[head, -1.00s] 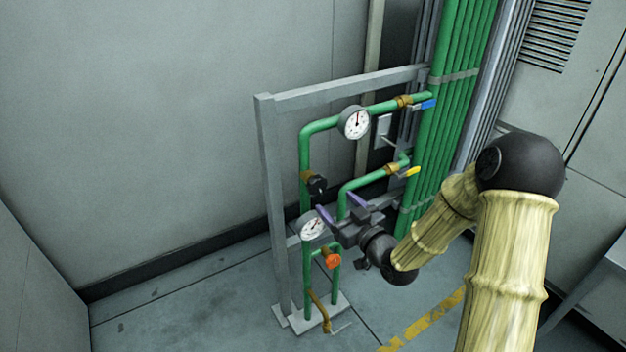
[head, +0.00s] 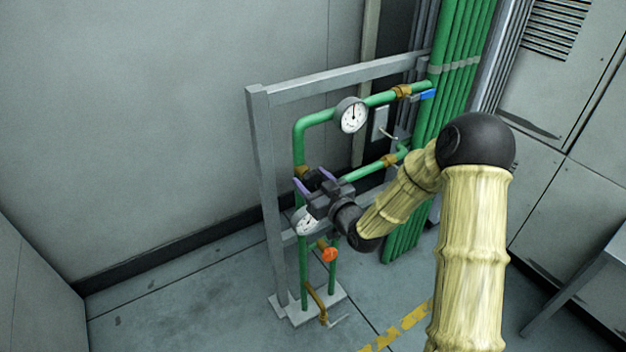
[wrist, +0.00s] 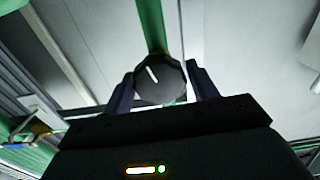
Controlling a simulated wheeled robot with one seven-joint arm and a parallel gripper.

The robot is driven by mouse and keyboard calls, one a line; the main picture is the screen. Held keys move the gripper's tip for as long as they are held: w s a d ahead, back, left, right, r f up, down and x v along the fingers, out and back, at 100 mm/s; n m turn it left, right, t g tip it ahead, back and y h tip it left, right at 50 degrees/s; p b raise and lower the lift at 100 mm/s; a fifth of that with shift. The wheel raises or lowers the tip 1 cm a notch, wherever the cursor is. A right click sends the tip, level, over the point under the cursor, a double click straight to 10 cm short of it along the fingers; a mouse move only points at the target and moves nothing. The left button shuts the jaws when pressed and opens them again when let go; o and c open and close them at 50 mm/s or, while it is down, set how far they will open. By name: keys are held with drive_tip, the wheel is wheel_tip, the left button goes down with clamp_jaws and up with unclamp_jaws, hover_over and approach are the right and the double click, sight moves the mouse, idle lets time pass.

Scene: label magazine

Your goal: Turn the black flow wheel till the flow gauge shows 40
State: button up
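The black wheel (wrist: 158,84), with a white pointer line tilted up-left, sits between my gripper's (wrist: 162,88) two fingers in the wrist view. In the head view the fingers of my gripper (head: 313,181) are on either side of the wheel, which is mostly hidden. The fingers look open around it, with narrow gaps; contact is unclear. A round white gauge (head: 352,116) on the upper green pipe has its needle pointing roughly up. A second white gauge (head: 306,222) lower down is partly covered by my gripper. The numbers are too small to read, and I cannot tell which gauge is flow.
An orange wheel (head: 329,255) is below my gripper. A blue-handled valve (head: 428,95) is on the upper pipe. A grey frame (head: 263,180) holds the pipework, with a bundle of green pipes (head: 448,100) to the right. The floor at left is clear.

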drive_tip(key=c, duration=0.6)
drive_tip(key=shift+m, duration=0.5)
drive_tip(key=m+p, duration=0.1)
drive_tip(key=m, duration=0.1)
drive_tip(key=shift+d+m, duration=0.1)
drive_tip(key=shift+m, duration=0.3)
drive_tip(key=m+p, duration=0.1)
drive_tip(key=m, duration=0.2)
drive_tip(key=shift+m, duration=0.3)
drive_tip(key=m+p, duration=0.1)
drive_tip(key=m, duration=0.2)
drive_tip(key=shift+m, duration=0.3)
drive_tip(key=m+p, duration=0.1)
drive_tip(key=m, duration=0.2)
drive_tip(key=shift+w+d+f+m+p, duration=0.1)
drive_tip(key=shift+m+p, duration=0.2)
drive_tip(key=shift+p, duration=0.1)
